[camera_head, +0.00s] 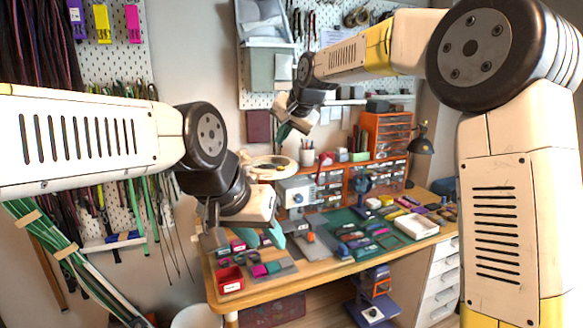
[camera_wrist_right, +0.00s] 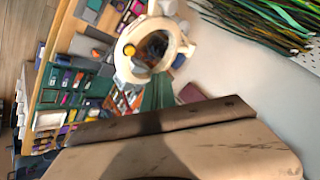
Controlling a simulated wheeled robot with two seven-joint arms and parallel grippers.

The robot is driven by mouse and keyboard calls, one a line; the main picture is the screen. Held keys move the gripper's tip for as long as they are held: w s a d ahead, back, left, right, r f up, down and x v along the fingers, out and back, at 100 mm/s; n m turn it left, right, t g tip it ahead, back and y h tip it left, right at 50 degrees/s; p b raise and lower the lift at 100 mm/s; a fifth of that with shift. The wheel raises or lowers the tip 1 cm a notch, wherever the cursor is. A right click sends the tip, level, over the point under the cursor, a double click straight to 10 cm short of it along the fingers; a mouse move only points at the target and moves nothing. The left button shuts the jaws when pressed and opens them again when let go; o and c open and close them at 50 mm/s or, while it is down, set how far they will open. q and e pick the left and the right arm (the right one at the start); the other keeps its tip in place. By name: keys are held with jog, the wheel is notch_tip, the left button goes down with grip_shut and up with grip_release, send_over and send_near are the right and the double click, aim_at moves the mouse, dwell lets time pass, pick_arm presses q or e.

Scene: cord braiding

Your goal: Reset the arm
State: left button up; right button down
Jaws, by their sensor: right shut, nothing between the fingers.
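My left arm comes in from the left in the head view, and its gripper (camera_head: 263,237) hangs over the left front of the workbench. Its two teal fingers show apart, with nothing seen between them. My right arm comes in from the upper right, and its gripper (camera_head: 283,132) is higher and farther back, in front of the pegboard wall. Its teal fingers also show in the right wrist view (camera_wrist_right: 158,93), where they are together and empty. Both grippers are in the air, clear of each other.
The wooden workbench (camera_head: 258,298) carries a red bin (camera_head: 230,280), a green mat with several small items, a white tray (camera_head: 416,226) and a ring magnifier (camera_head: 272,163). Orange drawer units stand at the back. Cords hang on the left wall, and a green cord bundle (camera_head: 45,238) runs below my left arm.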

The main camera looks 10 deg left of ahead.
jog(key=shift+r, duration=0.3)
jog(key=s+d+h, duration=0.1)
jog(key=s+d, duration=0.5)
jog(key=d, duration=0.4)
jog(key=s+d+h, duration=0.1)
jog(key=s+d, duration=0.5)
jog(key=d, duration=0.4)
jog(key=s+d+f+h, duration=0.1)
jog(key=s+d+f, duration=0.4)
jog(key=s, duration=0.5)
jog(key=s+d+f+n, duration=0.1)
jog(key=s+d+f, duration=0.5)
jog(key=s, duration=0.4)
jog(key=shift+s+d+n+g+h, duration=0.15)
jog(key=shift+d+n+g+h, duration=0.2)
jog(key=shift+d, duration=0.4)
